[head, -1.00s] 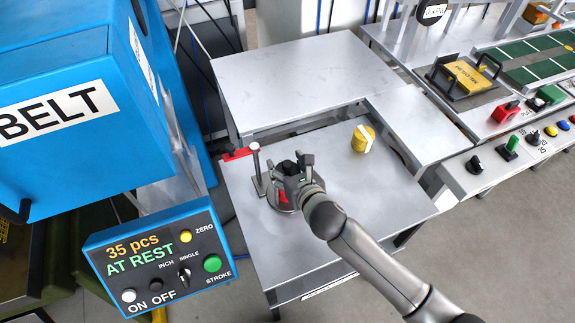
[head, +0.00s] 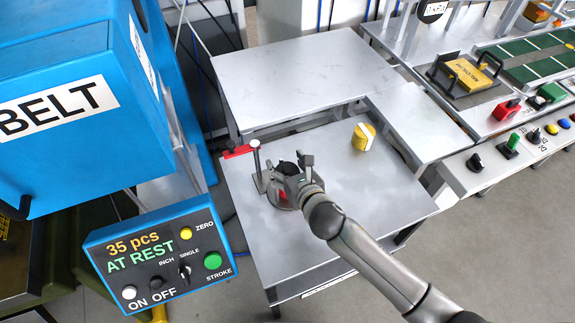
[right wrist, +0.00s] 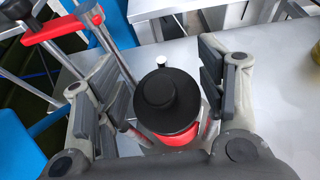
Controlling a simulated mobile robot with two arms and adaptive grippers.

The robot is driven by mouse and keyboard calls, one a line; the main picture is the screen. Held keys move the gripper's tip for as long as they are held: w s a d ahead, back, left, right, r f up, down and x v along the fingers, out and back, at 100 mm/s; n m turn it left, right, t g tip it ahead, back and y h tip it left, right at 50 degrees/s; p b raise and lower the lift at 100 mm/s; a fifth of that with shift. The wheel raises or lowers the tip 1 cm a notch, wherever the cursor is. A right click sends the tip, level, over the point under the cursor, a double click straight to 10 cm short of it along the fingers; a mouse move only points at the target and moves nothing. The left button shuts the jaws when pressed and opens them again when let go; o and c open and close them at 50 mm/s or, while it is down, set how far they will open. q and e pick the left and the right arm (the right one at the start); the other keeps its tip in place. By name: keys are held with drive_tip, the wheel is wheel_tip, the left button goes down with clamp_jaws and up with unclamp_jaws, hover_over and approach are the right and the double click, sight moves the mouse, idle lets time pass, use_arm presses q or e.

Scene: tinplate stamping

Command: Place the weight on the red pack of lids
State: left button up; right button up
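The weight (right wrist: 168,100) is a round black piece with a raised knob; it shows in the right wrist view, sitting on top of the red pack of lids (right wrist: 180,142). In the head view, the weight (head: 287,168) and the red pack (head: 282,196) are partly hidden by my gripper, on the lower metal table. My right gripper (head: 291,170) is around the weight with its fingers apart. In the right wrist view the gripper (right wrist: 165,85) is open, with a gap to the weight visible on the left. My left gripper is out of view.
A thin post (head: 257,165) with a red arm (head: 239,152) stands close left of the gripper. A yellow pack with a white band (head: 363,137) stands further back on the table. A blue control panel (head: 160,257) is at the left.

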drive_tip(key=shift+o, duration=0.3)
drive_tip(key=shift+s+f, duration=0.2)
drive_tip(key=shift+f, duration=0.35)
drive_tip(key=shift+r, duration=0.55)
drive_tip(key=r+v, duration=0.1)
drive_tip(key=v, duration=1.1)
drive_tip(key=shift+b, duration=0.3)
drive_tip(key=shift+w, duration=0.15)
